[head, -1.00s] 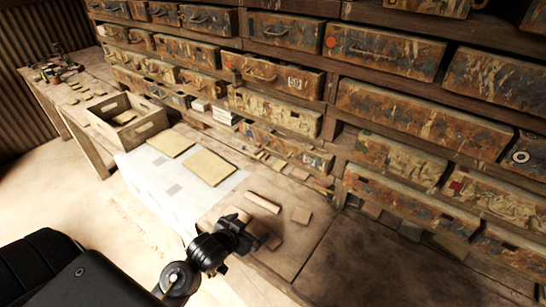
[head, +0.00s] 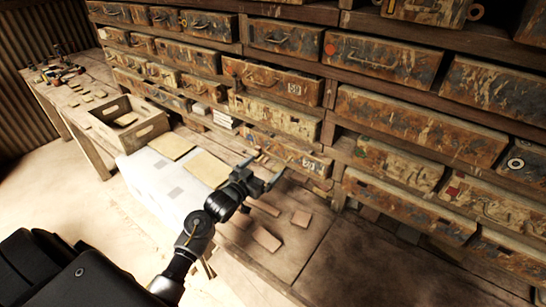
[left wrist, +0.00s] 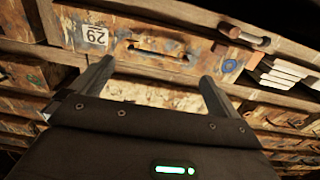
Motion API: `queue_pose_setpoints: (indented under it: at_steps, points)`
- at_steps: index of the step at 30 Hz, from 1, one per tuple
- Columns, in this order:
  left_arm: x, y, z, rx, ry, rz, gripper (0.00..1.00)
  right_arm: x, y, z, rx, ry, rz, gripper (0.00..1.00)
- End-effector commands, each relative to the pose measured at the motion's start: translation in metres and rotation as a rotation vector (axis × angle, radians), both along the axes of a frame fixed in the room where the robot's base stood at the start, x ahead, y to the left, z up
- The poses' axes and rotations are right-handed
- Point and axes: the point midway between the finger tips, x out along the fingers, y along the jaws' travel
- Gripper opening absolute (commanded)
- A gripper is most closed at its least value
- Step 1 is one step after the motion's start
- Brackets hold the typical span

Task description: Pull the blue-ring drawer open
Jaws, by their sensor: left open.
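The blue-ring drawer (head: 286,150) is a rusty, paint-stained front low in the drawer wall. In the left wrist view, which sees it upside down, its blue ring (left wrist: 229,66) is at the right end, its number label (left wrist: 95,36) at the left, and its bar handle (left wrist: 158,46) between. The drawer looks closed. My left gripper (head: 262,176) is open and empty in front of it. Its two fingers (left wrist: 154,78) point at the drawer on either side of the handle, apart from it; the exact gap is hard to tell. My right gripper is not in view.
White tiles (left wrist: 284,74) are stacked beside the drawer. The workbench (head: 290,255) below bears several loose tan tiles (head: 301,218) and yellowish boards (head: 171,146). A wooden crate (head: 150,131) stands at the left. More drawers are above and right.

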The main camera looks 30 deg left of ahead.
Motion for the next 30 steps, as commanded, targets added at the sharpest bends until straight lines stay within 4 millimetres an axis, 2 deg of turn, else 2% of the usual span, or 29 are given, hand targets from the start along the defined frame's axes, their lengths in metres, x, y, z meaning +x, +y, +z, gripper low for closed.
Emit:
queue_pose_setpoints:
  at_steps: [3, 9, 15, 22, 30]
  points:
    - [0.023, -0.003, 0.003, -0.003, 0.001, 0.001, 1.00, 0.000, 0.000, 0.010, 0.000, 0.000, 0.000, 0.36]
    - [0.049, -0.007, 0.002, 0.000, 0.000, 0.001, 1.00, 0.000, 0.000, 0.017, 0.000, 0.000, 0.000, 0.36]
    - [0.057, -0.008, 0.000, 0.000, 0.000, 0.001, 1.00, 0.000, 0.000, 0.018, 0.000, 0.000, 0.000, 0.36]
    - [0.057, -0.008, 0.000, 0.000, 0.000, 0.001, 1.00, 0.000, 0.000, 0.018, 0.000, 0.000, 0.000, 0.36]
    - [0.057, -0.008, 0.000, 0.000, 0.001, 0.001, 0.65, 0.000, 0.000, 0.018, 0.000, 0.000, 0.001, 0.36]
